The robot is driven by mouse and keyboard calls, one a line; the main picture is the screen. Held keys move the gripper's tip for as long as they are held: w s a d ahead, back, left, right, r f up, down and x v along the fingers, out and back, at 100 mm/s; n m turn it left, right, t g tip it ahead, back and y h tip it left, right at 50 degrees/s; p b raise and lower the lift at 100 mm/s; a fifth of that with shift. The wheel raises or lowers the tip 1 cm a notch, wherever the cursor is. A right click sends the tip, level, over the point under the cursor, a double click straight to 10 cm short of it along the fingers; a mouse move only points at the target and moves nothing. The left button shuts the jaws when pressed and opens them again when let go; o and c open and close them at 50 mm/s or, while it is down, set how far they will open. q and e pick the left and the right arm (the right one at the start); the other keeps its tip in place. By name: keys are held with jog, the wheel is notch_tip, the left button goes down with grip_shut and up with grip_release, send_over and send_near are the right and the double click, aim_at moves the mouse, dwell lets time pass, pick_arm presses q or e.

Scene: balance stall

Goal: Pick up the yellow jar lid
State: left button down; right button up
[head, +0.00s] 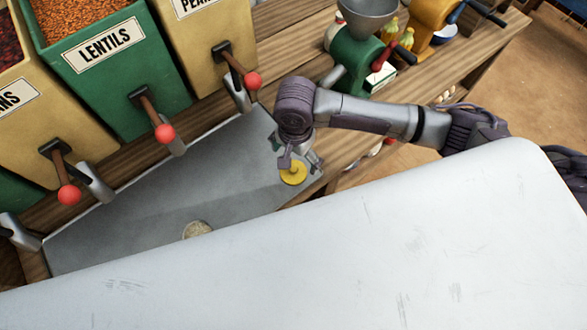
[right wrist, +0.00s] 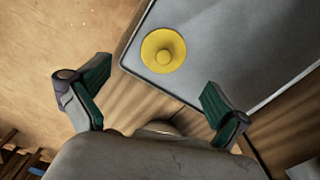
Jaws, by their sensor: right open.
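The yellow jar lid (head: 293,173) is a round disc with a small raised knob. It lies near the right end of the grey metal tray (head: 150,215) in the head view. In the right wrist view the lid (right wrist: 163,51) shows near the tray's corner, just beyond the fingertips. My right gripper (head: 302,160) is over the lid, pointing down, with its fingers apart. Its two green-padded fingers (right wrist: 156,88) hold nothing. The gap between lid and fingers is hard to judge. My left gripper is not in view.
Dispenser bins stand behind the tray, including a green lentils bin (head: 115,65), with red-knobbed levers (head: 165,132) over it. A pale round thing (head: 196,229) lies at the tray's front. A green grinder (head: 355,55) stands at the back. A large pale surface (head: 330,260) fills the foreground.

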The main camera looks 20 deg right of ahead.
aim_at(294, 169)
jog(key=f, duration=0.5)
jog(key=f+p, duration=0.1)
jog(key=f, duration=0.1)
jog(key=shift+w+a+f, duration=0.1)
jog(key=shift+w+f, duration=0.2)
jog(key=shift+f, duration=0.1)
jog(key=c, duration=0.8)
jog(key=shift+s, duration=0.15)
jog(key=shift+c, duration=1)
